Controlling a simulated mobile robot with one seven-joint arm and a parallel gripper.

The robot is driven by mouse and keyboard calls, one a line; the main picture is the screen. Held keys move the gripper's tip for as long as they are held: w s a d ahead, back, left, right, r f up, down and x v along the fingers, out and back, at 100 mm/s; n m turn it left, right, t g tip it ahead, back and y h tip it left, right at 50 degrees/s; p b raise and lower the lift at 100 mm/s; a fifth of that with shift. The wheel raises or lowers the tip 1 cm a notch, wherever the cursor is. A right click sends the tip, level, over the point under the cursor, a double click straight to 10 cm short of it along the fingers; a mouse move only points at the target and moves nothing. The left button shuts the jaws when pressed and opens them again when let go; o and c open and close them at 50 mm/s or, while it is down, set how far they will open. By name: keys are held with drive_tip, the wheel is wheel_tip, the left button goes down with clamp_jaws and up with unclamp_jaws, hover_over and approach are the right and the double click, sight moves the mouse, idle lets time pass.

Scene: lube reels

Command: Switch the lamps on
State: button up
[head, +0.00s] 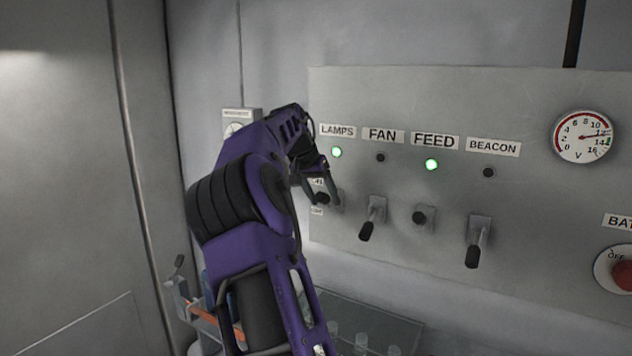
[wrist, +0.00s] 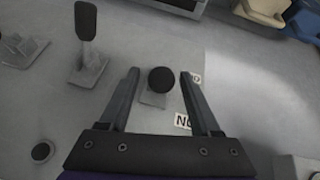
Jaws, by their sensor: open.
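The grey panel (head: 400,100) carries a LAMPS label (head: 338,131) with a lit green light (head: 336,153) below it. The lamps switch (head: 322,198) is partly covered by my gripper in the head view. In the wrist view its black knob (wrist: 161,80) is seen nearly end-on. My gripper (head: 316,194) is open, with one finger on each side of the knob in the wrist view (wrist: 158,74). I cannot tell whether a finger touches it.
The fan lever (head: 369,222) and beacon lever (head: 474,250) point down, their lights dark. The feed switch (head: 422,216) points outward, its light (head: 432,165) lit green. A gauge (head: 582,137) and red battery knob (head: 624,274) are at the right. A bench (head: 375,320) lies below.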

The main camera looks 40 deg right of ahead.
drive_tip(key=v, duration=1.7)
drive_tip(key=shift+w+a+f, duration=0.1)
